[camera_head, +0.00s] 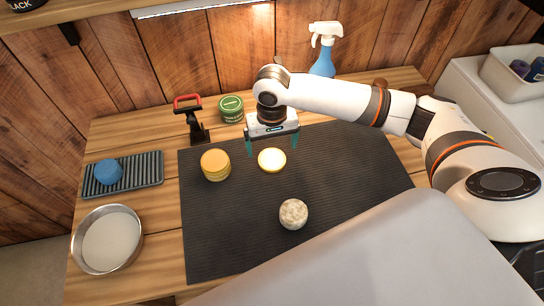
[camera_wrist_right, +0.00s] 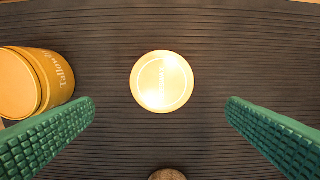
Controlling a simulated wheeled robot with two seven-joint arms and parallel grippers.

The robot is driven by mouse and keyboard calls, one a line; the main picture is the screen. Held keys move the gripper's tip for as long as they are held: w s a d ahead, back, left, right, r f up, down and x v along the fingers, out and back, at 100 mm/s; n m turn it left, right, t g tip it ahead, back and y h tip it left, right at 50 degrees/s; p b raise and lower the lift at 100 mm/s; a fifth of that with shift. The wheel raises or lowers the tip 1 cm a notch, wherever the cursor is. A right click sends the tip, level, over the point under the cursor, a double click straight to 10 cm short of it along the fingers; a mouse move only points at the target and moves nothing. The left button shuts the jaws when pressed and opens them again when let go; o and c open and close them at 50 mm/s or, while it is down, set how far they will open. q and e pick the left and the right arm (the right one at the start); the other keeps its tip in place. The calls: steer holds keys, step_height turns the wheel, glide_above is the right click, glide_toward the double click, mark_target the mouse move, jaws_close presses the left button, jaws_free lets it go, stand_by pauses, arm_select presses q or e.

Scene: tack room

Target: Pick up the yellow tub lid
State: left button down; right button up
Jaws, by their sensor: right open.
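The yellow tub lid (camera_head: 272,160) is a pale yellow disc lying flat on the dark ribbed mat (camera_head: 340,165). It also shows in the middle of the right wrist view (camera_wrist_right: 162,81), between the fingers and farther off. My right gripper (camera_head: 273,145) is open and empty above the mat, over the lid; its green fingers (camera_wrist_right: 160,135) stand wide to both sides of it. The yellow tub (camera_head: 216,166) stands on the mat left of the lid; its side lettering, partly readable as "Tallow", shows in the right wrist view (camera_wrist_right: 62,75). My left gripper is not in view.
A speckled round item (camera_head: 293,214) sits on the mat's front part. A green tin (camera_head: 231,109) and a red-handled tool (camera_head: 190,115) stand behind the mat. A metal pan (camera_head: 107,240) and a blue item (camera_head: 108,172) on a grey rack (camera_head: 150,168) are at left. A blue spray bottle (camera_head: 323,55) stands at the back.

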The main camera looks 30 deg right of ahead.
mark_target(272, 160)
steer(key=shift+w+d+f, duration=0.15)
steer(key=shift+w+f, duration=0.05)
steer(key=shift+f, duration=0.5)
step_height(272, 160, down, 4)
steer(key=shift+r+p, duration=0.2)
steer(key=shift+p, duration=0.3)
steer(key=shift+f, duration=0.55)
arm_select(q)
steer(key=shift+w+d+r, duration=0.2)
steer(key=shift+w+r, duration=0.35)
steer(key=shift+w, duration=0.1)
arm_select(e)
steer(key=c, duration=1)
